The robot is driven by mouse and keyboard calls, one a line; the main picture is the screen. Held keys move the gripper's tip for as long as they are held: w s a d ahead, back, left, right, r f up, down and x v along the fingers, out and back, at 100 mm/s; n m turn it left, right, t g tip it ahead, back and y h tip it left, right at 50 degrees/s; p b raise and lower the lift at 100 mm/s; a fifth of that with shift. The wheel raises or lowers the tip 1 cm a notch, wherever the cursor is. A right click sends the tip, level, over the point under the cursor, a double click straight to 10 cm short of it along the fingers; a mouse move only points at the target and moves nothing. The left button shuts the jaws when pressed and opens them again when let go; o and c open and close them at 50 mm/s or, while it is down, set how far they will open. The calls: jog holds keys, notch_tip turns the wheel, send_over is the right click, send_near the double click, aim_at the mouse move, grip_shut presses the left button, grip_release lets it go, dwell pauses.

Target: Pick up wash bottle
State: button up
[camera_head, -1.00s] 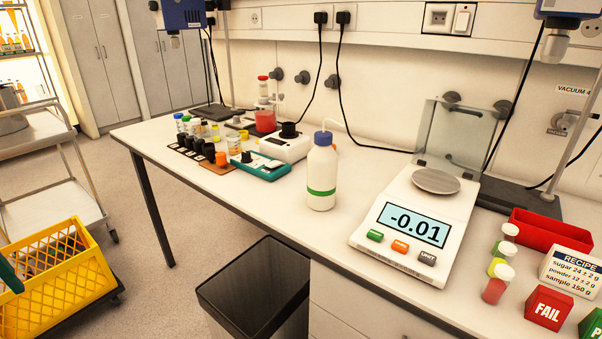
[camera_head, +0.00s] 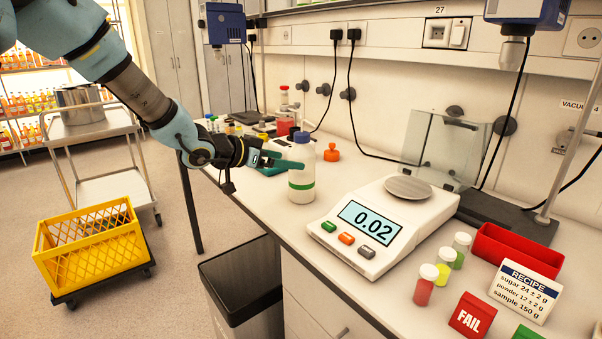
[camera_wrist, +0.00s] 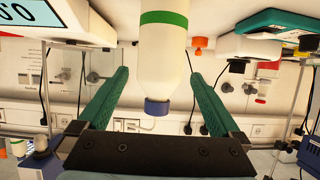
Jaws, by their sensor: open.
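The wash bottle (camera_head: 301,184) stands upright on the bench, left of the balance. It is white with a blue cap, a green band and a bent spout. My gripper (camera_head: 297,165) reaches in from the left at the height of the bottle's upper body, and one green finger overlaps the bottle's outline. In the wrist view the picture is upside down. The bottle (camera_wrist: 163,55) shows between the two spread fingers of my open gripper (camera_wrist: 157,73), with a gap on each side. Whether a finger touches it cannot be told.
The balance (camera_head: 383,226) reads 0.02 and stands right of the bottle. An orange object (camera_head: 331,153) sits behind the bottle. Sample vials (camera_head: 425,285) and a red tray (camera_head: 515,250) are at the right. A dark bin (camera_head: 240,283) stands below.

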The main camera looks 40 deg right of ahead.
aim_at(310, 161)
jog(key=shift+r+p+x, duration=0.1)
jog(key=shift+p+x, duration=0.55)
jog(key=shift+x, duration=1.75)
jog(key=shift+r+p+x, duration=0.15)
jog(key=shift+p+x, duration=0.5)
jog(key=shift+x, duration=1.7)
jog(key=shift+w+d, duration=0.1)
jog(key=shift+c, duration=0.4)
jog(key=c, duration=1.5)
jog(key=shift+r, duration=0.1)
grip_shut()
